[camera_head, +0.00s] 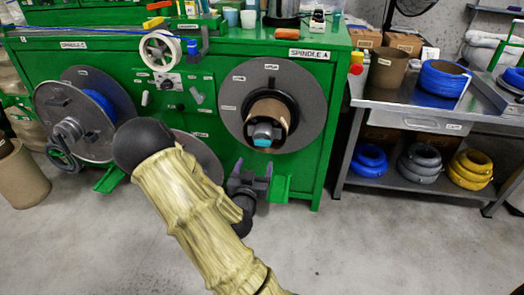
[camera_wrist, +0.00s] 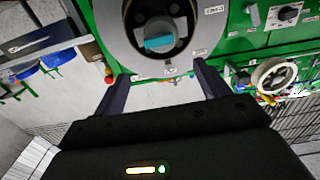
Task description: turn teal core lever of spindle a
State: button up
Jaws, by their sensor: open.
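Spindle A is the grey disc (camera_head: 292,107) on the right of the green machine front, under the "SPINDLE A" label (camera_head: 310,54). A brown cardboard core (camera_head: 276,111) sits at its centre. The teal lever (camera_head: 263,142) shows at the lower part of the hub, lying about level in the head view. It also shows in the wrist view (camera_wrist: 159,43), upper middle. My gripper (camera_head: 250,170) is below the hub and apart from the lever. In the wrist view, its two dark fingers (camera_wrist: 161,80) are spread wide with nothing between them.
Another spindle disc (camera_head: 58,120) with blue cable is on the left of the machine, beside a control panel (camera_head: 170,85). A green foot (camera_head: 280,188) sticks out at the machine's base. A metal table (camera_head: 405,105) with cable coils stands at right. The floor in front is clear.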

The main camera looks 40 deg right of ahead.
aim_at(262, 143)
jog(key=b+x, duration=0.1)
jog(key=x, duration=1.1)
jog(key=shift+a, duration=0.1)
jog(key=shift+c, duration=0.4)
